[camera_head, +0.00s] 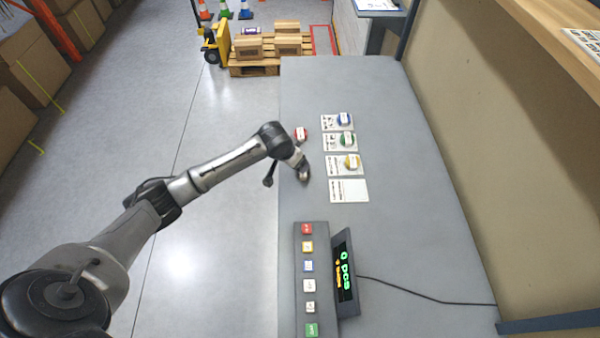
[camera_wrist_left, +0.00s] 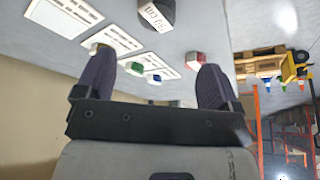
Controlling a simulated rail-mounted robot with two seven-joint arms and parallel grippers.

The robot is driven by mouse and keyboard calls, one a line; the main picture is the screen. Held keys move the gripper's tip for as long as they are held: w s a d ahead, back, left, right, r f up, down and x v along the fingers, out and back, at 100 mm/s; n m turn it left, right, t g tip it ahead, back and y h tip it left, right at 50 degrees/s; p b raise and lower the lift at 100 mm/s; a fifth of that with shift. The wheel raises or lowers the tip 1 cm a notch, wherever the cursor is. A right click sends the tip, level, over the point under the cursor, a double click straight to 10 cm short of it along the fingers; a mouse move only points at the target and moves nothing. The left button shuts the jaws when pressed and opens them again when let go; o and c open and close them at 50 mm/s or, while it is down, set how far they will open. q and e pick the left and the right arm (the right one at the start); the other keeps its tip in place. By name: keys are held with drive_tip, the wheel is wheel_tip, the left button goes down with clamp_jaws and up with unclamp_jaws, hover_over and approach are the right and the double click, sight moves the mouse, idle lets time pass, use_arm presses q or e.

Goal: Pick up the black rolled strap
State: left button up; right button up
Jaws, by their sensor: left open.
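The black rolled strap (camera_wrist_left: 157,10) shows at the top of the left wrist view, on the grey table, with a white label facing the camera. The top edge of that view cuts it off. My left gripper (camera_wrist_left: 156,68) is open and empty, its two dark fingers spread to either side, with the strap beyond the fingertips and apart from them. In the head view my left gripper (camera_head: 287,178) is low over the left side of the table. There the strap is hard to separate from the dark hand parts. My right gripper is in neither view.
Cards with blue (camera_head: 345,119), green (camera_head: 346,139) and yellow (camera_head: 351,161) rolls lie right of the hand, with an empty white card (camera_head: 349,191) nearer. A red roll (camera_head: 301,133) lies just beyond the hand. A button panel (camera_head: 296,262) and display (camera_head: 344,272) stand nearer. The table's right side is clear.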

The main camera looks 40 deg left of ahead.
use_arm(q)
hover_over(298, 174)
drive_tip(key=f, duration=0.4)
drive_tip(key=shift+s+f+b, duration=0.1)
drive_tip(key=shift+s+b, duration=0.3)
drive_tip(key=shift+w+f, duration=0.25)
drive_tip(key=shift+f, duration=0.2)
drive_tip(key=shift+w+f, duration=0.1)
drive_tip(key=shift+f, duration=0.3)
drive_tip(key=b+x, duration=0.1)
drive_tip(key=x, duration=0.3)
drive_tip(key=shift+w+d+b, duration=0.1)
drive_tip(key=shift+d+b, duration=0.05)
drive_tip(key=shift+b, duration=0.15)
drive_tip(key=shift+w+f, duration=0.1)
drive_tip(key=shift+f, duration=0.1)
drive_tip(key=shift+c, duration=0.4)
drive_tip(key=c, duration=0.9)
drive_tip(key=shift+c, duration=0.3)
drive_tip(key=shift+r, duration=0.15)
